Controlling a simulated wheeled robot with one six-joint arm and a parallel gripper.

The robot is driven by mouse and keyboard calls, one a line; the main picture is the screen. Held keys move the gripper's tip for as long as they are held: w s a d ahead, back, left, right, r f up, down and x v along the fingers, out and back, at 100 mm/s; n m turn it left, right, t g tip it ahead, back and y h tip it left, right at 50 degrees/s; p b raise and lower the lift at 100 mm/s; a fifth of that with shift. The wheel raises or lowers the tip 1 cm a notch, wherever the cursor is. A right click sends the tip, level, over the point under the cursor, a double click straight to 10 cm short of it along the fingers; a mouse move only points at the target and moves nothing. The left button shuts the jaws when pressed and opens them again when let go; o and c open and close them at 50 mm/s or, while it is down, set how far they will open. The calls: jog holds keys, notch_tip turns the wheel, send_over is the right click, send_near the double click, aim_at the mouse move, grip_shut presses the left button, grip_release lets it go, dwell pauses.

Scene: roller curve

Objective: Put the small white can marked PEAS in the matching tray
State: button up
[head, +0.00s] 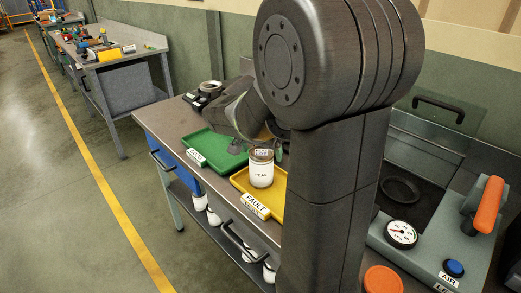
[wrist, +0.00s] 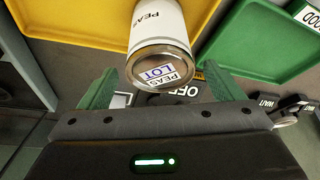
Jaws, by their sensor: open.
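The small white can marked PEAS (head: 261,172) appears to stand upright in the yellow tray (head: 240,181), whose front label reads FAULT. In the wrist view the can (wrist: 157,22) has its lid towards me, with a label reading PEAS and LOT. My gripper (wrist: 160,76) is open, its green fingers spread to either side of the lid end, not visibly touching it. The green tray (head: 200,139) lies beside the yellow one; in the wrist view it (wrist: 262,50) carries a GOOD label. My arm mostly hides the gripper in the head view.
A grey device with a gauge (head: 401,234), blue button and orange-handled lever stands at the right. Several white items lie on the shelf below the bench. Another cluttered bench (head: 105,50) stands at the back left.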

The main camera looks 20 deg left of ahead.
jog(key=v, duration=1.2)
jog(key=x, duration=1.2)
jog(key=shift+f, duration=0.25)
jog(key=shift+r, duration=2.05)
